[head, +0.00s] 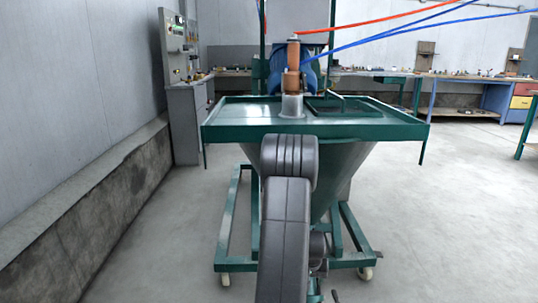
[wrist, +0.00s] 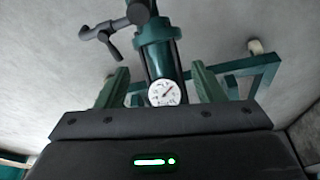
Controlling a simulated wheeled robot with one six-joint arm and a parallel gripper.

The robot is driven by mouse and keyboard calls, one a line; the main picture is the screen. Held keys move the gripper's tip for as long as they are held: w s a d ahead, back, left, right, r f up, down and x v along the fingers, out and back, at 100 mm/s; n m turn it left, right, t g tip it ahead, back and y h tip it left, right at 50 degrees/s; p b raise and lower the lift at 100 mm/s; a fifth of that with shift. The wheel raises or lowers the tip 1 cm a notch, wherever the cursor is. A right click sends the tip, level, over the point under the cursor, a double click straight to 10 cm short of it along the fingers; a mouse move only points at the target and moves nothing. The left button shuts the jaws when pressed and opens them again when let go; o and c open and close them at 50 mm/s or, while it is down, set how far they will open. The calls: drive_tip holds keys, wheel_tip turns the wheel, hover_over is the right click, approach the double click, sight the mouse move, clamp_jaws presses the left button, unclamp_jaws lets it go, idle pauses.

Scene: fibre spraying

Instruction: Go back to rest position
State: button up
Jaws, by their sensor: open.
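In the wrist view my gripper (wrist: 160,68) is open, its two green fingers spread apart. Between and beyond them is a green cylinder (wrist: 158,50) with a white round pressure gauge (wrist: 167,92); whether the fingers touch it I cannot tell. A dark handle (wrist: 108,36) sticks out to its left. In the head view my grey arm rises in front of the green machine (head: 222,133), which has a flat top and a funnel-shaped hopper (head: 345,160). My fingers do not show clearly in the head view.
The machine stands on a green wheeled frame (head: 228,225). Blue (head: 420,28) and orange (head: 385,23) hoses run to its upper part. A low concrete ledge (head: 95,205) lines the left wall. Open floor (head: 440,230) lies to the right. Workbenches (head: 465,98) stand at the back.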

wheel_tip(320, 180, up, 6)
drive_tip(key=a+p, duration=0.2)
drive_tip(key=p, duration=0.2)
drive_tip(key=shift+f, duration=0.15)
drive_tip(key=shift+s+a, duration=0.1)
drive_tip(key=shift+a, duration=0.05)
